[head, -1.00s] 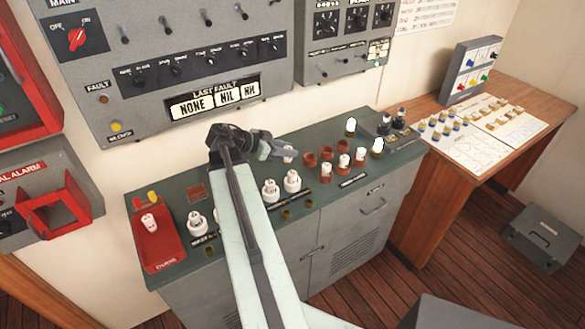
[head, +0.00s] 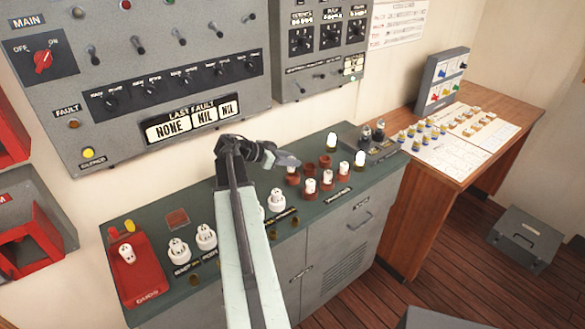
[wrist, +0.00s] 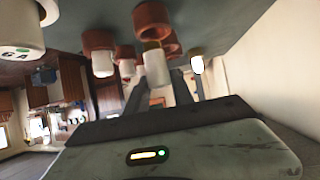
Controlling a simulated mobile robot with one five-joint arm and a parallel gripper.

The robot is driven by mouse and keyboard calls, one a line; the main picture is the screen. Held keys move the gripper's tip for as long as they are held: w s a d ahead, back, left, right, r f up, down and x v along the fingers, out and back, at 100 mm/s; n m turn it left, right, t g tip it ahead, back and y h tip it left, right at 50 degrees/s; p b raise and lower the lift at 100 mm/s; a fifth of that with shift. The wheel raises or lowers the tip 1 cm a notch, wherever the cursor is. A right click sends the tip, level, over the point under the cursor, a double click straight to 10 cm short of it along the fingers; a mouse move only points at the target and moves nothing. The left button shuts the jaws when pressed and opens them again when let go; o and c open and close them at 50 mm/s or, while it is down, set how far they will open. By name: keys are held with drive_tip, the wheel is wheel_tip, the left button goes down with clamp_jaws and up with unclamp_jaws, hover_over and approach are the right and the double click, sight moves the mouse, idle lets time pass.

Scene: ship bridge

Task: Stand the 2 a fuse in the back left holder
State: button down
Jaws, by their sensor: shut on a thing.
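My gripper (head: 288,160) is over the back left of the brown holder group on the green counter. In the wrist view, which is upside down, its fingers (wrist: 160,88) are shut on a white fuse (wrist: 156,70) with a brass end. The brass end is at the rim of a brown holder (wrist: 152,18); I cannot tell whether it is inside. In the head view, the back left holder (head: 292,180) lies just below my fingertips, and the fuse is mostly hidden. Other brown holders stand beside it; front-row ones hold white fuses (head: 310,186).
Large white fuses (head: 277,200) stand to the left, near a red tester box (head: 135,265). A grey panel (head: 150,80) rises behind the counter. A wooden desk (head: 455,165) stands at the right.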

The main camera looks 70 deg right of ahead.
drive_tip(key=shift+d, duration=0.25)
drive_tip(key=f+b, duration=0.4)
drive_tip(key=shift+s+d, duration=0.2)
drive_tip(key=shift+d, duration=0.15)
drive_tip(key=shift+r, duration=0.2)
drive_tip(key=c, duration=1.1)
unclamp_jaws()
drive_tip(key=shift+p+v, duration=3.1)
drive_tip(key=shift+v, duration=2.9)
